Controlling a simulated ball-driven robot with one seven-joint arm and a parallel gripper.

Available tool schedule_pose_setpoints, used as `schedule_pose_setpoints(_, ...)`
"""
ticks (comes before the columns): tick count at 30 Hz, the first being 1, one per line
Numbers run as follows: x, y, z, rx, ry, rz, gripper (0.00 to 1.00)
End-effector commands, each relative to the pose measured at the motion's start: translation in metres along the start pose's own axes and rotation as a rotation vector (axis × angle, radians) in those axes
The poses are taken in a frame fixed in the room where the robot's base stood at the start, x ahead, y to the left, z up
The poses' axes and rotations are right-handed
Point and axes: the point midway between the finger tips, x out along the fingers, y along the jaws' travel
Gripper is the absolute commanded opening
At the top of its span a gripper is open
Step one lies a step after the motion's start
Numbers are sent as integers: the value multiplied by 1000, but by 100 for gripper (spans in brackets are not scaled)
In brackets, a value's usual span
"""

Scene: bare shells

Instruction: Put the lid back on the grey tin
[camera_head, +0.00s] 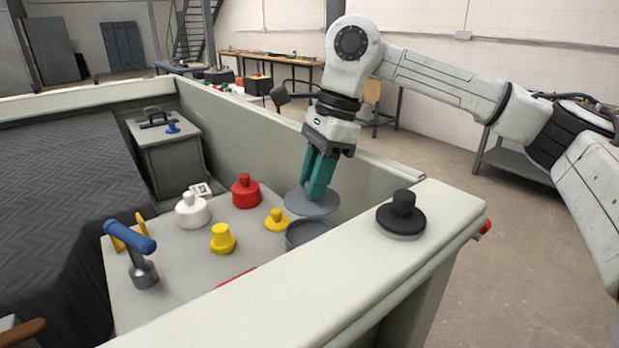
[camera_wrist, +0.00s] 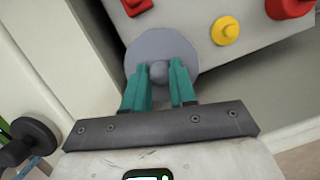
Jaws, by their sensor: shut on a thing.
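The grey tin (camera_head: 308,234) stands on the grey work surface, close against the inside of the near wall, with its lower part hidden by that wall. The round grey lid (camera_head: 303,205) hangs above it, slightly to its left in the head view. My gripper (camera_head: 317,192) points down and is shut on the lid's knob. In the wrist view the lid (camera_wrist: 148,50) lies beyond my fingers (camera_wrist: 159,78), with its round knob (camera_wrist: 158,73) between them. The tin cannot be made out in the wrist view.
Left of the tin stand a yellow knobbed piece (camera_head: 277,220), a red tin (camera_head: 246,191), a yellow one (camera_head: 222,239), a white one (camera_head: 192,211) and a blue-handled tool (camera_head: 144,270). A black knobbed piece (camera_head: 402,214) sits on the wall top (camera_head: 330,270).

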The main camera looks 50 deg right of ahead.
Motion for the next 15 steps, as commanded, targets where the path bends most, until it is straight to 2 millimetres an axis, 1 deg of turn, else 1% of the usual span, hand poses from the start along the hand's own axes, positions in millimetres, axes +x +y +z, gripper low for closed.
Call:
schedule_pose_setpoints(8,15,0,-4,0,0,1,0)
schedule_pose_setpoints(15,35,1,-10,-1,-1,2,0)
